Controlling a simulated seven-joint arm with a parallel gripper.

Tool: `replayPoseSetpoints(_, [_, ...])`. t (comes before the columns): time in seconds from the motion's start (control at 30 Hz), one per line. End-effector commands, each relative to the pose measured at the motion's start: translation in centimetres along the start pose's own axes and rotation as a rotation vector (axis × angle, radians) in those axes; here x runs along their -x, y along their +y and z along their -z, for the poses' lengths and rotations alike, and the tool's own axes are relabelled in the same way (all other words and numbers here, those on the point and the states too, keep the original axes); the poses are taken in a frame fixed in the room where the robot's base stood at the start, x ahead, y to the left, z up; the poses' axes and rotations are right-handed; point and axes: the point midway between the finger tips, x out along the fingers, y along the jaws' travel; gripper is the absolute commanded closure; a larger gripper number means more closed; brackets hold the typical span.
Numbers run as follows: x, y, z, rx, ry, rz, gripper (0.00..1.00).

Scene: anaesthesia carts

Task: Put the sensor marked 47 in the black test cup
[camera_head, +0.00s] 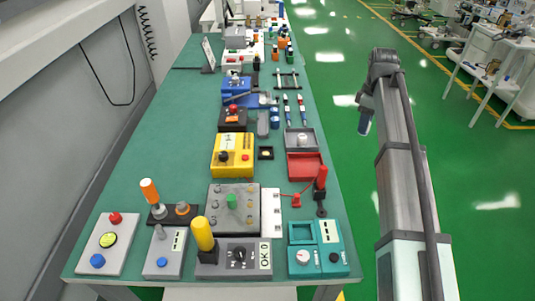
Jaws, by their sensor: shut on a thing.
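My gripper (365,106) is at the far end of my arm, over the green floor to the right of the table. It is small and dark in this view and seems to point down. It is shut on a grey-blue thing (364,125), too small to identify, with no number legible. I cannot pick out a 47 on anything.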

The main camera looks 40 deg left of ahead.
Motion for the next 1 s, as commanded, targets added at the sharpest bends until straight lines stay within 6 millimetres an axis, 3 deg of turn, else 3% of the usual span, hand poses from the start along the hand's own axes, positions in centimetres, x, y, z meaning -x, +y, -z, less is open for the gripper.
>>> replayPoseSetpoints(0.03, [0.0, -0.7, 2.1, 0.027, 0.0, 0.0, 1.0])
replayPoseSetpoints(0.2, [-0.1, -3.4, 8.2, 0.105, 0.001, 0.0, 1.0])
replayPoseSetpoints(0.6, [-0.3, -11.4, 21.0, 0.283, 0.001, 0.0, 1.0])
replayPoseSetpoints(0.8, [-0.3, -14.7, 25.1, 0.343, 0.001, 0.0, 1.0])
replayPoseSetpoints(1.0, [-0.5, -16.2, 26.8, 0.37, 0.001, 0.0, 1.0])
